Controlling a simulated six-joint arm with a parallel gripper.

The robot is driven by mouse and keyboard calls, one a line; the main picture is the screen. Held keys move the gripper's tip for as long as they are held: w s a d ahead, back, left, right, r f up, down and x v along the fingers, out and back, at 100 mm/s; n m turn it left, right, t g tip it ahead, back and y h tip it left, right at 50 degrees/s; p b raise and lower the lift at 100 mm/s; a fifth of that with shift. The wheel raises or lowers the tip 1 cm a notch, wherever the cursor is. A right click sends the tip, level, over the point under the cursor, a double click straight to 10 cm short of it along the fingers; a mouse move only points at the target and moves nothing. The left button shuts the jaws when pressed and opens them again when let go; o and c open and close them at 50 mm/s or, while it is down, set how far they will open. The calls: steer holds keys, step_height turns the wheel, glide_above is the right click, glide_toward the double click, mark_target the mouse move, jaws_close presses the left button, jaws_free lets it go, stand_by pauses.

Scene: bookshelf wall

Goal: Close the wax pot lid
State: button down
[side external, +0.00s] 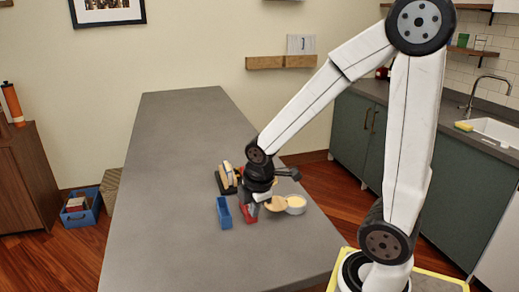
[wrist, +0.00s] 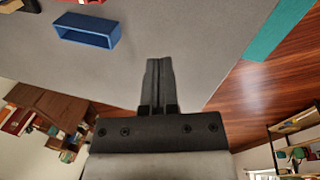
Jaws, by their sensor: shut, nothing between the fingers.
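The wax pot (side external: 296,205) is a small white pot with pale yellow wax showing in its open top, on the grey table in the side view. A tan round piece, which looks like its lid (side external: 277,203), sits against the pot's left side, tilted outward. My gripper (side external: 256,197) is just left of the lid, low over the table; whether it touches the lid I cannot tell. In the wrist view my gripper's fingers (wrist: 158,85) are together with nothing between them. The pot and lid do not show in the wrist view.
A blue open box (side external: 223,212) stands left of my gripper and also shows in the wrist view (wrist: 86,31). A red object (side external: 249,214) lies close by the gripper. A dark stand with tan pieces (side external: 228,178) is behind. The grey table (side external: 180,130) is otherwise clear.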

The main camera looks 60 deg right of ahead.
mark_target(269, 207)
steer(key=d+r+n+g+h, duration=0.1)
steer(key=d+r+n, duration=0.2)
steer(key=d+n, duration=0.3)
steer(key=shift+s+d+n, duration=0.35)
steer(key=shift+d+n, duration=0.05)
steer(key=shift+n, duration=2.1)
steer(key=shift+x, duration=4.85)
steer(key=shift+w+d+f, duration=0.15)
steer(key=shift+d, duration=0.25)
steer(key=shift+w+d, duration=0.35)
steer(key=shift+d, duration=0.5)
steer(key=shift+w+d, duration=0.4)
steer(key=shift+d, duration=0.45)
